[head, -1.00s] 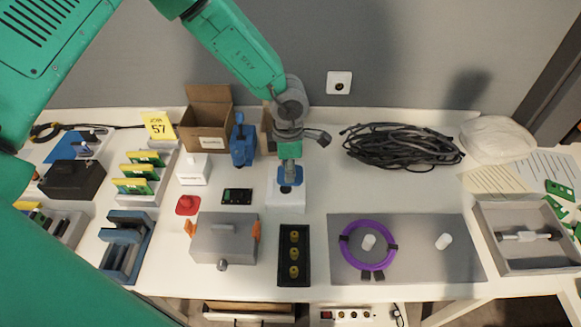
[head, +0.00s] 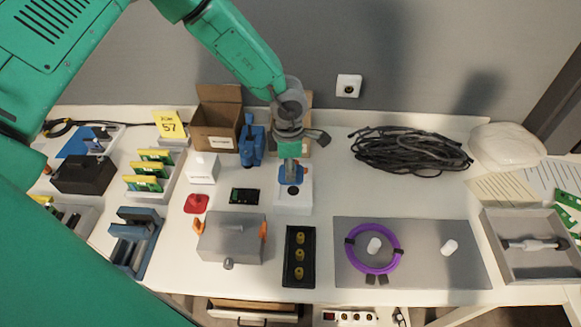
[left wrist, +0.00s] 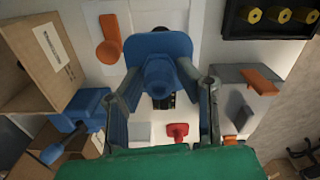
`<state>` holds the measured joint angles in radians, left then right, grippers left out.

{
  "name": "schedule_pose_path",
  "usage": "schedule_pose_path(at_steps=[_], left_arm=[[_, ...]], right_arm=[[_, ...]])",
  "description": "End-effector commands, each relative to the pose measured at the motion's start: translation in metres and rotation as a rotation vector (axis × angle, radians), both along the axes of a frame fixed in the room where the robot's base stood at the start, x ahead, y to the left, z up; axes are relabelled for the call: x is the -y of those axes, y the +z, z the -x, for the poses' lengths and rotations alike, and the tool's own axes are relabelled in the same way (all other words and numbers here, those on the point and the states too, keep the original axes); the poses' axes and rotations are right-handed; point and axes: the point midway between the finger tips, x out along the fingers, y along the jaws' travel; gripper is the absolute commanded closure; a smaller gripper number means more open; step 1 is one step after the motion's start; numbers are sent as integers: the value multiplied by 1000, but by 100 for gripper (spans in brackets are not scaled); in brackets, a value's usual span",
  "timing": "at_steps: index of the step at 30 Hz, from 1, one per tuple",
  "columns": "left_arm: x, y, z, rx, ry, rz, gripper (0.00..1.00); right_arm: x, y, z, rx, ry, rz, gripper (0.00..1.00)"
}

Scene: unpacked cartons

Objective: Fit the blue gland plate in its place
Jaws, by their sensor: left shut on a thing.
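My left gripper (head: 291,176) is shut on the blue gland plate (left wrist: 152,46). In the left wrist view the plate, with a round blue boss at its middle, lies between the two fingers. An orange-red knob-like part (left wrist: 108,45) is beside the plate, on a white surface. My right gripper is not in view.
A grey box with orange clips (head: 232,238) and a black tray of yellow parts (head: 299,280) stand in front. A blue vice (head: 251,141) and open carton (head: 217,122) are at the left, black cable (head: 405,150) at the right. A grey mat (head: 430,275) holds a purple ring (head: 350,254).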

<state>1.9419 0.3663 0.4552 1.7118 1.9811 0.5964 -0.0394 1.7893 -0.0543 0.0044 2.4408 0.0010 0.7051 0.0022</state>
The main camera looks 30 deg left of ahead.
Motion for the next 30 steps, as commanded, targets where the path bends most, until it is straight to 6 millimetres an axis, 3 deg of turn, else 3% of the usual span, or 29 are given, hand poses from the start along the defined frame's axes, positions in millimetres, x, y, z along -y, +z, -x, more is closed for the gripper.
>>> schedule_pose_path(at_steps=[30], left_arm=[[0,-27,0,-1,1,1,100]], right_arm=[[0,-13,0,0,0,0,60]])
